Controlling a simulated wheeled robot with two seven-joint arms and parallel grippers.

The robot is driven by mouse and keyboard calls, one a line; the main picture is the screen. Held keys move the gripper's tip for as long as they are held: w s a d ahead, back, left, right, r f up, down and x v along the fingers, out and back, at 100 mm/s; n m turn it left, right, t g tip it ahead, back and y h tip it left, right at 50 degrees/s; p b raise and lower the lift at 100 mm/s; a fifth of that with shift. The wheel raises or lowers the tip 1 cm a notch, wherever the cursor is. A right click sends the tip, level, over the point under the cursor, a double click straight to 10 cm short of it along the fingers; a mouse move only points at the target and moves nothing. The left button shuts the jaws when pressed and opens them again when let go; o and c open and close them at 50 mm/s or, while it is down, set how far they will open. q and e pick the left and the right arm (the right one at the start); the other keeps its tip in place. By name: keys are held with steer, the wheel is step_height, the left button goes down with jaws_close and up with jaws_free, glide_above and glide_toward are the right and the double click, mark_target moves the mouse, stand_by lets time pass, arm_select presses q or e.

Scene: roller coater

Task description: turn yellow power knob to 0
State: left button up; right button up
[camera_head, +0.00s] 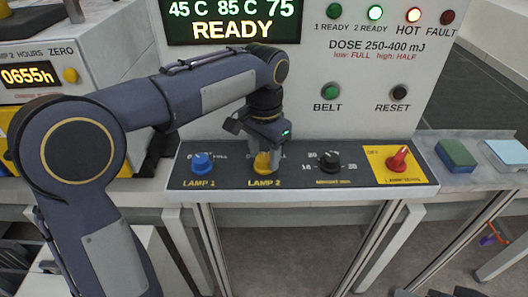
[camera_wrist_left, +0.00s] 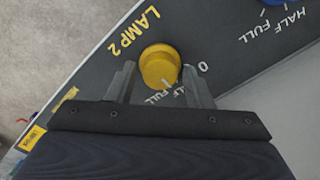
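The yellow LAMP 2 knob (camera_head: 262,164) is on the dark sloping control panel (camera_head: 225,176), partly hidden by my left gripper (camera_head: 266,140) in the head view. In the left wrist view the round yellow knob (camera_wrist_left: 160,64) lies between the two fingers of my left gripper (camera_wrist_left: 159,72). One finger is close on each side; I cannot tell whether they touch it. The white mark on the knob points toward the HALF and FULL lettering, away from the 0 (camera_wrist_left: 203,67) at its right. My right gripper is not in clear view.
A blue LAMP 1 knob (camera_head: 202,162) is left of the yellow one. A black knob (camera_head: 329,160) and a red switch on a yellow plate (camera_head: 398,159) are to its right. BELT (camera_head: 330,91) and RESET (camera_head: 400,92) buttons are on the upright panel above.

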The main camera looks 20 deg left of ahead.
arm_select(q)
steer(key=c, duration=0.7)
steer(key=shift+r+n, duration=0.1)
steer(key=shift+n, duration=0.2)
steer(key=shift+n+p, duration=1.2)
steer(key=shift+n, duration=0.6)
steer(key=shift+n+p, duration=0.8)
steer(key=shift+n, duration=1.5)
steer(key=o, duration=1)
